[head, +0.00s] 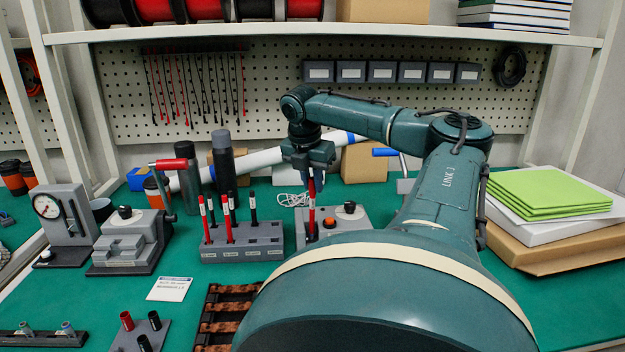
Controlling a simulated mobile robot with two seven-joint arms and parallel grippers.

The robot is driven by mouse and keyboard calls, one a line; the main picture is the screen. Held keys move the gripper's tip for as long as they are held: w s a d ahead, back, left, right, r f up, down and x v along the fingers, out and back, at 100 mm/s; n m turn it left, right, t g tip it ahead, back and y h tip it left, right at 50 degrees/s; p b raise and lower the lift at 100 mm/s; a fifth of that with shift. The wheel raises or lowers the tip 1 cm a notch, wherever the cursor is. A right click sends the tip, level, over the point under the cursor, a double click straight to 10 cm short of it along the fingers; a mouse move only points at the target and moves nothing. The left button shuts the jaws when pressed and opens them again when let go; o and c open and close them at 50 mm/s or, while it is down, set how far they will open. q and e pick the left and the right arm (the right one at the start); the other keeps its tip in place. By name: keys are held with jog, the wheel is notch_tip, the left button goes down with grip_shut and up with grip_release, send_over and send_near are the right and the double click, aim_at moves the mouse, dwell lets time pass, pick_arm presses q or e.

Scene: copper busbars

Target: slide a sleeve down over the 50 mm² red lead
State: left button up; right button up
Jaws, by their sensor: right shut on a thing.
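My right gripper (309,172) is shut on the upper part of a slim upright red lead (312,207). The lead hangs at the left part of a grey bench device (348,222) with a black knob; I cannot tell whether its lower end touches or enters it. A grey rack (243,246) just left holds several upright red and black leads, with white bands on some. Its labels are too small to read. Short red and black cylinders (127,321), possibly sleeves, stand on a grey plate (157,332) at the lower left. My left gripper is out of view.
A grey clamp-like fixture (130,243) and a dial gauge (60,222) stand at the left. A dark flask (223,160) stands behind the rack. Copper busbars (225,315) lie in front. Green sheets (548,192) are stacked at the right. My right arm covers much of the centre right.

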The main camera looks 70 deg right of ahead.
jog(key=shift+f, duration=0.15)
jog(key=shift+f, duration=0.45)
jog(key=shift+a+f, duration=0.1)
jog(key=shift+f, duration=0.05)
dwell(0.9)
jog(key=o, duration=0.7)
jog(key=shift+r+p, duration=1.55)
jog(key=shift+p, duration=0.5)
